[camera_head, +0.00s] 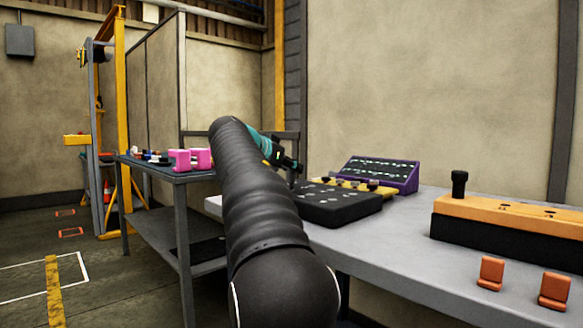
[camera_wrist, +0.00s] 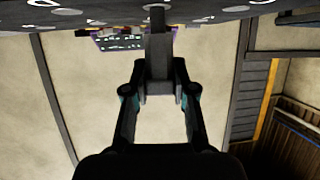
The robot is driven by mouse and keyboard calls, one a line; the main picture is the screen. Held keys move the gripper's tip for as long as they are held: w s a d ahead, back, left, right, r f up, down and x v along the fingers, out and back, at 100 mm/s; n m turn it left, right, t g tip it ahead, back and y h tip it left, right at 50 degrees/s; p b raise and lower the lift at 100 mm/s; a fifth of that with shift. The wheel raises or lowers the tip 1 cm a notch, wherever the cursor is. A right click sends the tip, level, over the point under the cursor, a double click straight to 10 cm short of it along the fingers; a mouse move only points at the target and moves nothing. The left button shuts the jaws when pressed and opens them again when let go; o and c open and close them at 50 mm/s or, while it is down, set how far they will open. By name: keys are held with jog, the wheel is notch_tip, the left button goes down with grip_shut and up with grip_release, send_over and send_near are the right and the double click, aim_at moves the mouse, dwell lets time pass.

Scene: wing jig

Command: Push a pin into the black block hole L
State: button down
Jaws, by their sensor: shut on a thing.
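My gripper (camera_head: 290,165) is above the far-left part of the black block (camera_head: 340,207) on the grey table. In the wrist view, which is upside down, my gripper (camera_wrist: 158,65) is shut on a dark pin (camera_wrist: 157,20). The pin points at the face of the black block (camera_wrist: 225,10), which shows along the top with pale markings. The pin's tip overlaps that face. I cannot tell whether it is in a hole, or which hole is L. My arm hides part of the block's left side in the head view.
A purple panel (camera_head: 380,174) and a yellow block (camera_head: 352,184) stand behind the black block. An orange-topped block (camera_head: 510,216) with a black knob (camera_head: 459,183) is at right. Two orange pieces (camera_head: 491,272) stand in front. Pink blocks (camera_head: 190,159) sit on another table.

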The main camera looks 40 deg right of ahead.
jog(key=shift+f+b, duration=0.8)
jog(key=shift+f, duration=0.2)
jog(key=c, duration=0.9)
grip_release()
jog(key=shift+o, duration=0.2)
jog(key=v, duration=1.2)
jog(key=shift+r, duration=0.2)
